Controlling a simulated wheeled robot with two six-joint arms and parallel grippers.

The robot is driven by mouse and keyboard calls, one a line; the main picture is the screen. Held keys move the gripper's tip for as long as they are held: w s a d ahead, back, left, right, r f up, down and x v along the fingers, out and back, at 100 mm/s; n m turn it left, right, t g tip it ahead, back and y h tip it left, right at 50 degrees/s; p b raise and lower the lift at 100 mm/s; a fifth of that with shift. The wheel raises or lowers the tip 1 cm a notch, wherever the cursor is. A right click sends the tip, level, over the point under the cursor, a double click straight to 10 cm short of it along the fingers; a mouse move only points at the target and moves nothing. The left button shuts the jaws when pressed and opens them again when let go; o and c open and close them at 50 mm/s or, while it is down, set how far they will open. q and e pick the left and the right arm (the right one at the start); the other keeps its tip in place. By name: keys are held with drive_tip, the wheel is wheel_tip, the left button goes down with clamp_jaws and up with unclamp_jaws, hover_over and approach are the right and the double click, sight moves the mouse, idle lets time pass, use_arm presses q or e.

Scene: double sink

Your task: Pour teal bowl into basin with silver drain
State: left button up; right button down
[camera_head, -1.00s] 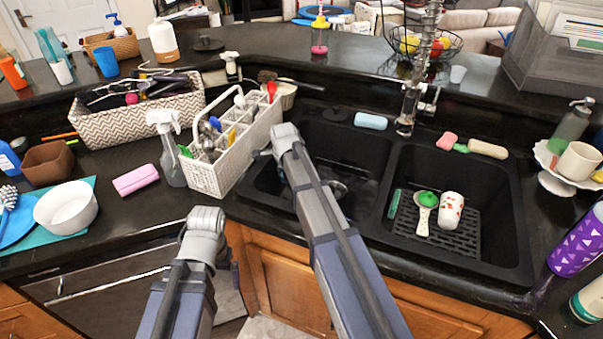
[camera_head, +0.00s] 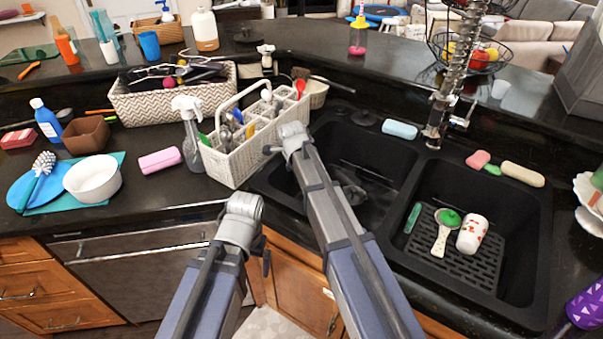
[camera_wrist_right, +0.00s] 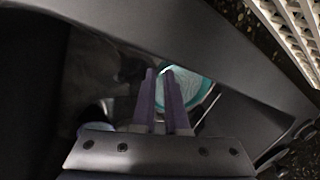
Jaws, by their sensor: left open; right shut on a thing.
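The teal bowl shows in the right wrist view (camera_wrist_right: 199,92) as a teal rim with a pale inside, at the tips of my right gripper's purple fingers (camera_wrist_right: 166,78). The fingers are close together, shut on it. In the head view my right arm reaches over the left basin (camera_head: 262,188), and the bowl is hidden there. Inside the left basin is a dim grey round shape (camera_head: 352,190), partly behind my arm; it looks like the drain. My left gripper (camera_head: 267,262) is open and empty in front of the counter, mostly hidden by its own wrist.
A white caddy (camera_head: 228,162) and a spray bottle (camera_head: 190,135) stand left of the sink. The faucet (camera_head: 445,95) rises behind it.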

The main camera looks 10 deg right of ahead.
drive_tip(key=shift+w+a, duration=0.35)
drive_tip(key=shift+a, duration=0.05)
drive_tip(key=s+d+r+n+t+y+b, duration=0.1)
drive_tip(key=s+d+n+t+y, duration=0.1)
drive_tip(key=s+d+n+y, duration=0.2)
drive_tip(key=shift+s+d+r+n+t+y, duration=0.15)
drive_tip(key=shift+s+d+n+t+y, duration=0.2)
drive_tip(key=shift+s+d+n, duration=1.5)
drive_tip(key=shift+w+d+m, duration=0.35)
drive_tip(key=shift+w+d, duration=0.15)
drive_tip(key=shift+w, duration=0.05)
